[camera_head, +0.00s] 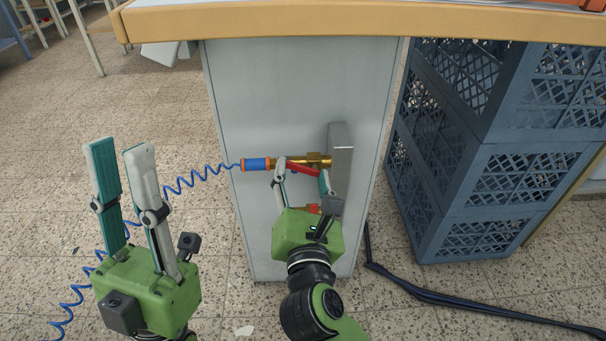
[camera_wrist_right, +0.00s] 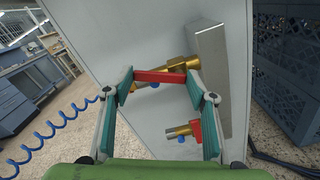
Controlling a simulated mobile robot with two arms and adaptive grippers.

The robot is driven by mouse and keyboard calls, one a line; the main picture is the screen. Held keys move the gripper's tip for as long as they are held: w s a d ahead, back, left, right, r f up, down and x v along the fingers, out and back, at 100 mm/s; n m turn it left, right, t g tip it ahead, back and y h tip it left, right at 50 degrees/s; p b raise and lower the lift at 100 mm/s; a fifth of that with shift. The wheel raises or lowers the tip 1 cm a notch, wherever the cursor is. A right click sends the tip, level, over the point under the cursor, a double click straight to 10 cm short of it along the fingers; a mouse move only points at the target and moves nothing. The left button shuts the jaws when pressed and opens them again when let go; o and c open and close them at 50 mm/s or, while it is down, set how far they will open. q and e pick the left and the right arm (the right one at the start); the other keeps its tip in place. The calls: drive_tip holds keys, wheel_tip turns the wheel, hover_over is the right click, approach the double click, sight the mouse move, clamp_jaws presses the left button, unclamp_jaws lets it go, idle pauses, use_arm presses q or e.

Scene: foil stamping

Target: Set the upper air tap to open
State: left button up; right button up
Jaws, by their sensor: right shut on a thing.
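The upper air tap (camera_head: 318,158) is brass, on the side of a pale grey cabinet, with a blue and orange hose coupling (camera_head: 258,164) at its left. Its red lever (camera_wrist_right: 162,76) lies nearly along the brass body, at a slight angle. My right gripper (camera_head: 303,168) is shut on this lever, one fingertip at each end in the right wrist view (camera_wrist_right: 160,84). Below it is a second brass tap (camera_wrist_right: 178,132) with a red handle (camera_wrist_right: 195,132), mostly hidden by my gripper in the head view. My left gripper (camera_head: 118,154) is open and empty, off to the left.
A blue coiled hose (camera_head: 185,184) runs from the coupling behind my left gripper. A grey metal block (camera_head: 340,165) stands at the taps' right. Stacked blue crates (camera_head: 440,180) and a dark cable (camera_head: 430,292) lie further right. A wood-edged tabletop (camera_head: 300,21) overhangs the cabinet.

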drive_tip(key=shift+n+p, duration=0.7)
drive_tip(key=shift+p, duration=0.2)
use_arm(q)
drive_tip(key=w+d+f+g+y+p, duration=0.2)
drive_tip(key=w+f+g+y, duration=0.1)
drive_tip(key=w+f+g, duration=0.8)
use_arm(e)
drive_tip(key=shift+a+f+n, duration=0.1)
drive_tip(key=shift+f+n, duration=0.05)
drive_tip(key=shift+n, duration=0.35)
drive_tip(key=shift+f+n+p, duration=0.15)
drive_tip(key=shift+n+p, duration=0.45)
drive_tip(key=shift+n, duration=0.1)
use_arm(q)
wheel_tip(320, 180, down, 16)
drive_tip(key=w+a+g+y+p, duration=0.1)
drive_tip(key=a+g+y, duration=0.1)
drive_tip(key=g, duration=0.4)
drive_tip(key=shift+w+g+y, duration=0.3)
drive_tip(key=shift+w+y, duration=0.05)
drive_tip(key=shift+y, duration=0.15)
use_arm(e)
drive_tip(key=shift+f+n, duration=0.25)
drive_tip(key=shift+n, duration=0.45)
use_arm(q)
drive_tip(key=shift+r, duration=0.1)
use_arm(e)
drive_tip(key=o, duration=1.1)
drive_tip(key=shift+a, duration=0.1)
